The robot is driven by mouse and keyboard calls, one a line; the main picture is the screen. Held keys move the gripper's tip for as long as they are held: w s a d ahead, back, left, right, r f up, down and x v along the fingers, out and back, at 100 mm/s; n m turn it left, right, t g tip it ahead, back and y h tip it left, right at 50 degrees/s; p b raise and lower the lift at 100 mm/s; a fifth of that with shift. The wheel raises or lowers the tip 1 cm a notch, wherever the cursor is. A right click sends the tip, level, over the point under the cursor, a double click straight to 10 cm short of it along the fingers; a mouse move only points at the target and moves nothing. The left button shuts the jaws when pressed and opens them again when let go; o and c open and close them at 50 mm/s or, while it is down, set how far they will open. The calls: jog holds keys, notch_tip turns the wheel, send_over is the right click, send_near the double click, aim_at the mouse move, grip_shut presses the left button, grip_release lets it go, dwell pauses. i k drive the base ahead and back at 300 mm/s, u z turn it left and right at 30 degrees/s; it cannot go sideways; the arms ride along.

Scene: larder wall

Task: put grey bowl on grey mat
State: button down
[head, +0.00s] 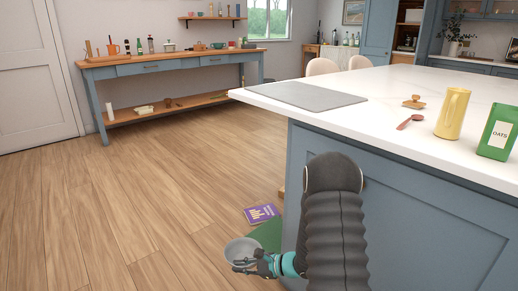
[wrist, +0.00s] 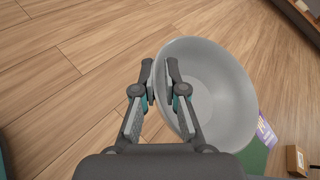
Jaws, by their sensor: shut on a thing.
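The grey bowl (head: 242,251) is low in the head view, left of the island's side. In the wrist view the grey bowl (wrist: 222,95) shows its open inside. My gripper (head: 262,264) is shut on the bowl's rim; in the wrist view my gripper (wrist: 161,82) has one finger outside the wall and one inside it. The bowl appears to be held above the floor, though its exact height is hard to tell. The grey mat (head: 305,95) lies flat on the white island top near its far left corner, with nothing on it.
On the island top (head: 390,130) stand a yellow pitcher (head: 453,113), a green oats box (head: 498,133), a red spoon (head: 409,122) and a small wooden item (head: 413,102), right of the mat. A purple book (head: 261,214) and a green mat (head: 268,235) lie on the floor.

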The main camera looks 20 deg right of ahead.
aim_at(290, 91)
jog(key=u, duration=1.9)
jog(key=i, duration=1.65)
jog(key=z, duration=3.05)
